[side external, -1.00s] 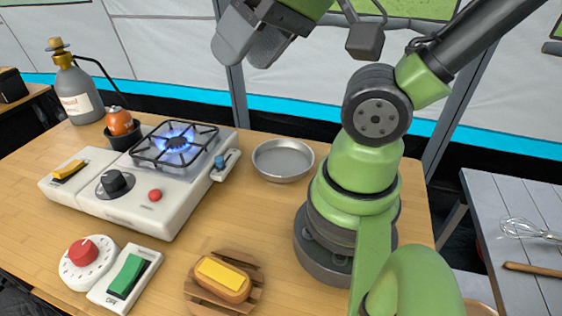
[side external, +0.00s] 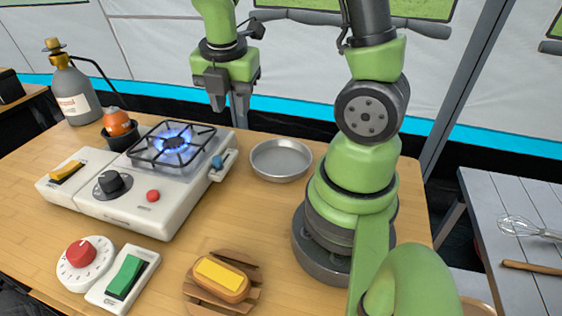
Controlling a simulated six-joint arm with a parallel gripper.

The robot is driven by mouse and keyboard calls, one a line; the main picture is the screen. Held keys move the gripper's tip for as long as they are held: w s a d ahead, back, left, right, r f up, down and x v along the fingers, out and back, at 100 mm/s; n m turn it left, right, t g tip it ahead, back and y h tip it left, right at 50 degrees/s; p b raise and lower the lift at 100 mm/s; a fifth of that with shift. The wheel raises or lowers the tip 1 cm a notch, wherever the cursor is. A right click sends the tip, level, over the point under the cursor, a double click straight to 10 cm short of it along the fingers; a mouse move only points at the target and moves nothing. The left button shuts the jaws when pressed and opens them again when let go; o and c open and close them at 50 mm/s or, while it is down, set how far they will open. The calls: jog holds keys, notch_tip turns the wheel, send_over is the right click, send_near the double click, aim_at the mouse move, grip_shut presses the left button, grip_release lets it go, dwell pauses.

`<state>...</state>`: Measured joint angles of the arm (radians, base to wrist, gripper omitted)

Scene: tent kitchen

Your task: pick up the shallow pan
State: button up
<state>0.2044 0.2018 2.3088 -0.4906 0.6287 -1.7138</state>
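The shallow pan (side external: 281,160) is a round, grey metal dish with a low rim. It lies flat on the wooden table between the stove and my arm's base. My gripper (side external: 230,112) hangs in the air with its fingers pointing down, above and to the left of the pan in the picture. It is apart from the pan and holds nothing that I can see. Its two dark fingers show at the lower end, with a gap between them.
A stove (side external: 140,190) with a lit blue flame (side external: 174,141) stands left of the pan. A bread slice with butter (side external: 219,279) sits on a wooden rack in front. Bare table (side external: 235,220) lies in front of the pan.

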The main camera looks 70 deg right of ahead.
jog(key=shift+s+d+f+n+g, duration=0.35)
jog(key=shift+d+f+n, duration=0.4)
jog(key=shift+f+n, duration=1.65)
jog(key=shift+s+d+f+n+g, duration=0.4)
jog(key=shift+d+f+n, duration=0.55)
jog(key=shift+f, duration=2.7)
jog(key=shift+s+d+f+n+g, duration=0.2)
jog(key=shift+d+f+n+g, duration=0.3)
jog(key=shift+f+n, duration=2)
jog(key=shift+f+m, duration=0.5)
jog(key=shift+m, duration=0.05)
grip_shut()
